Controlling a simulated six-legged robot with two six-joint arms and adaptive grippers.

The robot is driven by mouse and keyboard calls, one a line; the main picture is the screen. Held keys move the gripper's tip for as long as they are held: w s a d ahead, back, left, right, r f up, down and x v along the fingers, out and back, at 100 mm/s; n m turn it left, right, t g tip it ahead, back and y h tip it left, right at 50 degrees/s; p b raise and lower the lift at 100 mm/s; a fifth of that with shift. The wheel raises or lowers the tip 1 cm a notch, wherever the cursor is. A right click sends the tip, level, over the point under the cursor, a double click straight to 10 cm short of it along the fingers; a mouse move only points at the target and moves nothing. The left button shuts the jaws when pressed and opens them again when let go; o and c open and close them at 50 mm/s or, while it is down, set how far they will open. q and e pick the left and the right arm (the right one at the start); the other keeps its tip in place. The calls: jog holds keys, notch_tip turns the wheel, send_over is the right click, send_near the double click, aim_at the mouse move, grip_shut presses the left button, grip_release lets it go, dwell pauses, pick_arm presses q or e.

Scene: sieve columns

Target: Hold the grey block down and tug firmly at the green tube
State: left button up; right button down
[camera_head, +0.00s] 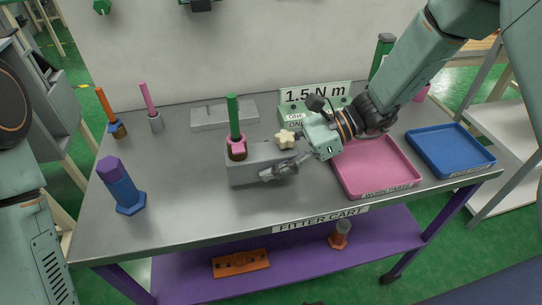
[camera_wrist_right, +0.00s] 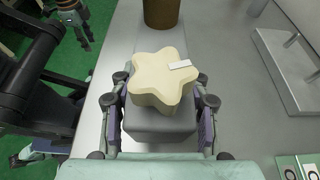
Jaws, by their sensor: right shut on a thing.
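The grey block (camera_head: 243,172) lies on the cart top near its front middle. A green tube (camera_head: 233,115) stands upright at its left end, in a pink collar (camera_head: 236,146) above a brown socket (camera_head: 238,155). A cream star knob (camera_head: 285,139) sits on the block's right part. My right gripper (camera_head: 282,169) is shut on the block, one finger along its front side. In the right wrist view the fingers flank the block (camera_wrist_right: 160,126) below the star knob (camera_wrist_right: 160,78). The green tube does not show there. My left gripper is not seen in the head view; only its arm shows at left.
A blue hexagonal post (camera_head: 122,187), an orange rod (camera_head: 105,103) and a pink rod (camera_head: 149,97) stand at left. A grey plate (camera_head: 224,124) lies behind the block. A pink tray (camera_head: 350,180) and a blue tray (camera_head: 430,167) are at right.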

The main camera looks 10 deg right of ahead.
jog(key=shift+f+b, duration=0.75)
jog(key=shift+f, duration=0.4)
jog(key=shift+f, duration=0.2)
dwell(1.2)
jog(key=c, duration=0.6)
grip_release()
